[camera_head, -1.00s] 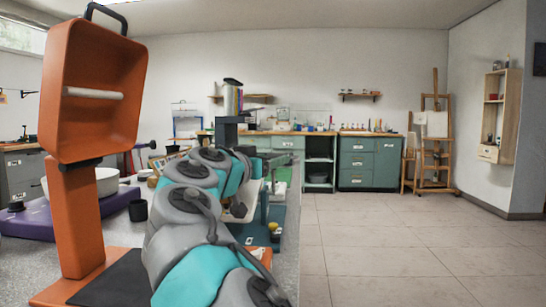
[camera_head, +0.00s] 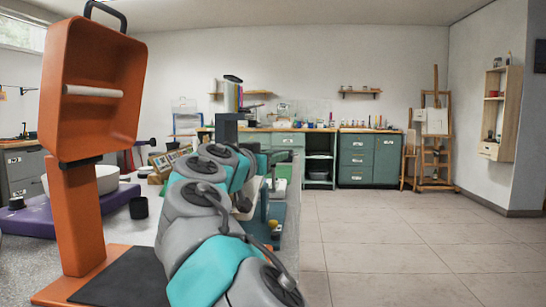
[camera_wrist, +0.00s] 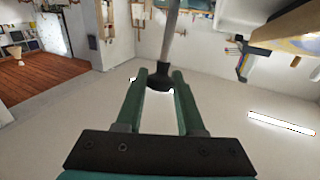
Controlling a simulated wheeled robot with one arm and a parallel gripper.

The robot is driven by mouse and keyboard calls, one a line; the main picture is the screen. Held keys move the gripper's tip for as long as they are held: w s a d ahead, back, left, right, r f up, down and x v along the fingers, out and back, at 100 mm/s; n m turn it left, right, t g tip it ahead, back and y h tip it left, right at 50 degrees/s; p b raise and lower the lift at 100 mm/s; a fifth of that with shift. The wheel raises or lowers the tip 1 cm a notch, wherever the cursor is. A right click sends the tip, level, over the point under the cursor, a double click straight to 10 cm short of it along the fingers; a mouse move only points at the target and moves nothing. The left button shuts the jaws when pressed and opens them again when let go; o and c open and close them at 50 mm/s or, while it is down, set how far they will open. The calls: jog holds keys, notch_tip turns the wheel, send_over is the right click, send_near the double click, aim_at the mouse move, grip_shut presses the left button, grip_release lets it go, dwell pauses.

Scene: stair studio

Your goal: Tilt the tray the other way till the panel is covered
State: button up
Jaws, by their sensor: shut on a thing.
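My gripper (camera_wrist: 160,76) shows in the wrist view with its two green fingers on either side of a dark knob (camera_wrist: 160,82) at the end of a grey rod (camera_wrist: 172,36). It is shut on this knob. In the head view the gripper is hidden behind my arm. A pale, tray-like piece (camera_head: 248,208) shows partly just right of my arm, by a teal stand (camera_head: 262,225). My arm hides much of it, so I cannot tell its tilt. I cannot make out the panel or how much of it is covered.
An orange open box on a post (camera_head: 95,95) stands close at the left. Behind it are a white bowl (camera_head: 106,179), a purple base (camera_head: 35,220) and a black cup (camera_head: 138,208). Teal cabinets (camera_head: 370,160) and an easel (camera_head: 435,140) stand far back. The tiled floor (camera_head: 410,235) at right is clear.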

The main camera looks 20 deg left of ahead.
grip_shut()
dwell(0.5)
